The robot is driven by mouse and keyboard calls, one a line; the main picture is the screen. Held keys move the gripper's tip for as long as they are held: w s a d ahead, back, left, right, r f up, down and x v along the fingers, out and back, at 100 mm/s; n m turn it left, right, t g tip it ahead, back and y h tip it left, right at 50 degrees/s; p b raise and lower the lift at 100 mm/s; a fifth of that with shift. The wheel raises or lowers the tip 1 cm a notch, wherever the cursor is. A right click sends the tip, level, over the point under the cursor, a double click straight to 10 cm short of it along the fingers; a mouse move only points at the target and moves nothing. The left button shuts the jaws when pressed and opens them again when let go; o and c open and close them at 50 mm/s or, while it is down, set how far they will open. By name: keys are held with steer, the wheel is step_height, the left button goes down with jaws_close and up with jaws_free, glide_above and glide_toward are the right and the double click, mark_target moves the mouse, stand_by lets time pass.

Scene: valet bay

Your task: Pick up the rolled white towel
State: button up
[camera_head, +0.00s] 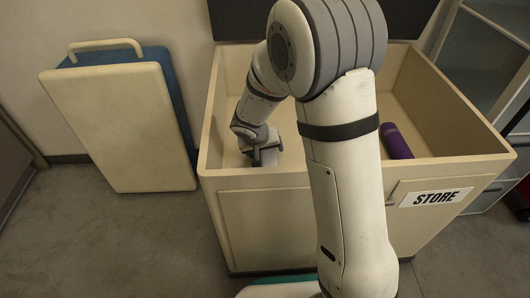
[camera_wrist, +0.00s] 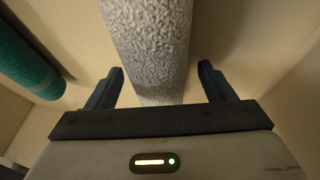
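The rolled white towel (camera_wrist: 150,40) shows in the wrist view as a thick, rough-textured pale roll running from the top edge down to between my fingers. My gripper (camera_wrist: 161,70) is open, with one dark finger on each side of the roll. Small gaps show between the fingers and the towel, and I cannot tell their height relative to it. In the head view my gripper (camera_head: 263,155) is down inside the cream bin (camera_head: 255,190); I cannot make out the white towel there, and my arm hides part of the bin.
A teal roll (camera_wrist: 28,66) lies left of the white towel in the wrist view. A purple roll (camera_head: 395,141) lies at the bin's right. The bin bears a STORE label (camera_head: 436,197). A cream panel-like case (camera_head: 120,125) leans at left. Shelving (camera_head: 480,70) stands at right.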

steer(key=c, duration=0.9)
steer(key=shift+o, duration=0.2)
